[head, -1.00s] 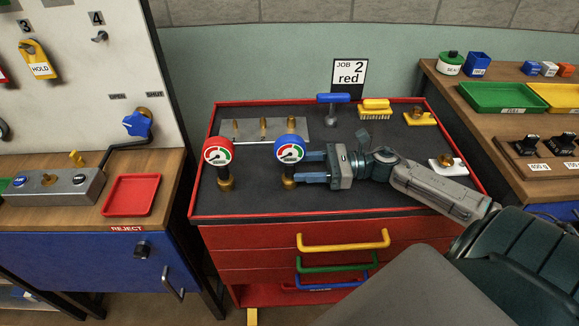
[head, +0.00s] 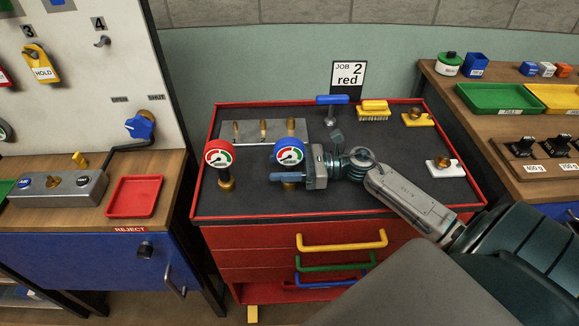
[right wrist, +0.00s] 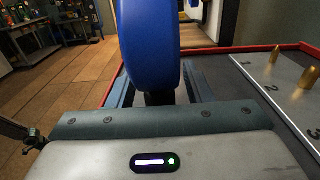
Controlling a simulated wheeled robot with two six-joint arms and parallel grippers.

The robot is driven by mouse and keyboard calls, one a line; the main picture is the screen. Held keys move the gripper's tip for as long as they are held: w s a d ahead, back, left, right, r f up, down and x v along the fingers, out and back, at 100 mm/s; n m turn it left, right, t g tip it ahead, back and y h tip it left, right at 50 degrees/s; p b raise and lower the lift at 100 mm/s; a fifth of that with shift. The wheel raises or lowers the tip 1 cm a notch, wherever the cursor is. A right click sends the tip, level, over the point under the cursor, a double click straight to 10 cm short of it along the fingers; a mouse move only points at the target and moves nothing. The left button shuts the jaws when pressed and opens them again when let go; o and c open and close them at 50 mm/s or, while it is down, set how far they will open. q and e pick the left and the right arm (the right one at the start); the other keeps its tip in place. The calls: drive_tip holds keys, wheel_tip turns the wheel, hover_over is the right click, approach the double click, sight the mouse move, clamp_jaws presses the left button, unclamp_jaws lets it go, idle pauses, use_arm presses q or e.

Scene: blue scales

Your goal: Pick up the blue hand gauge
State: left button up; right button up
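The blue hand gauge (head: 289,151) stands upright on the dark top of the red cabinet, with its round dial facing me. My right gripper (head: 284,174) reaches in from the right at the height of its stem, just below the dial. In the right wrist view the gauge's blue back (right wrist: 149,45) fills the middle, and its dark stem is between my two fingers (right wrist: 160,90). The fingers are apart, with a gap visible beside the stem. The stem's lower part is mostly hidden by the gripper in the head view. My left gripper is not in view.
A red gauge (head: 219,154) stands close on the left. Behind is a grey plate (head: 262,127) with brass pegs. A blue-handled tool (head: 332,101), a yellow brush (head: 373,108) and holders (head: 445,168) stand at the back and right. The front of the top is clear.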

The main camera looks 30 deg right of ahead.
clamp_jaws()
drive_tip(key=shift+r, duration=0.15)
